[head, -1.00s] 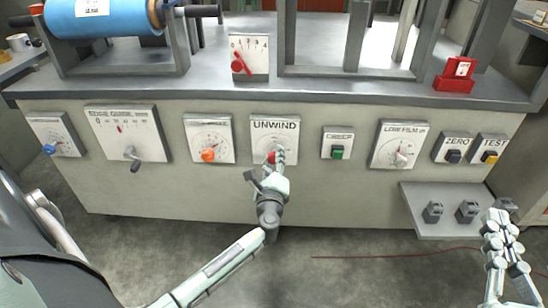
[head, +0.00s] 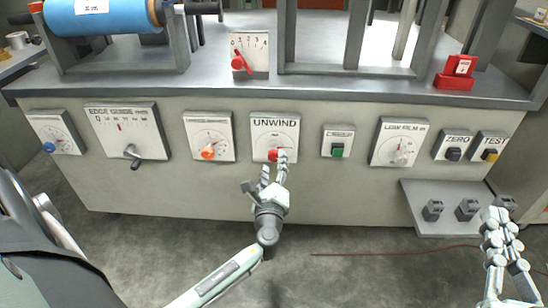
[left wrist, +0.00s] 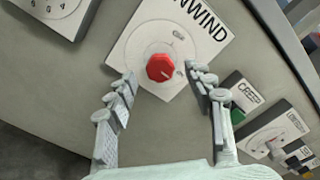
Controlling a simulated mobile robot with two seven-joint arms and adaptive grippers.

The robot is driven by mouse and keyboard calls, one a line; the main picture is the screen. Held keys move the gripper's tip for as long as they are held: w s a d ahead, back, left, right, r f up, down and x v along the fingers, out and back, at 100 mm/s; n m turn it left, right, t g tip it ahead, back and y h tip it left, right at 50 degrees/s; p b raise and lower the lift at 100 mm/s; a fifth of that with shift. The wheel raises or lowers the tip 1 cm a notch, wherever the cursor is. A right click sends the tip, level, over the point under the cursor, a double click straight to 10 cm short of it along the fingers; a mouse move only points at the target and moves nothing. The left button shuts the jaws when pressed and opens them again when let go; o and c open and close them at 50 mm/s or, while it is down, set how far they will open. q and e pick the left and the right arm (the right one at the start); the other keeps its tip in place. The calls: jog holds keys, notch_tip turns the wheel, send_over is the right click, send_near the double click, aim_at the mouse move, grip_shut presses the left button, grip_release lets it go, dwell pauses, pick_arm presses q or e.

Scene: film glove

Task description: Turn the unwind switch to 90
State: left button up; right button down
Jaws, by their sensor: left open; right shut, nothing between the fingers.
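The unwind switch is a red round knob (head: 272,155) on a white panel marked UNWIND (head: 275,123), in the middle of the machine's front. In the left wrist view the red knob (left wrist: 160,68) shows a pale pointer line, and its dial marks are too small to read. My left gripper (head: 275,170) is just in front of and below the knob. In the left wrist view its fingers (left wrist: 163,82) are spread, with the knob beyond and between the tips, seemingly not touched. My right gripper (head: 499,222) is shut and empty at the lower right, away from the panel.
An orange-knob panel (head: 209,137) sits to the left and a green button (head: 337,150) to the right. The edge guide panel (head: 127,130) and low film panel (head: 399,142) lie further out. A grey shelf (head: 440,225) juts out at the lower right.

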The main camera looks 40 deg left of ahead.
pick_arm(q)
jog(key=v, duration=0.7)
jog(key=shift+s+d, duration=0.2)
jog(key=shift+s, duration=0.1)
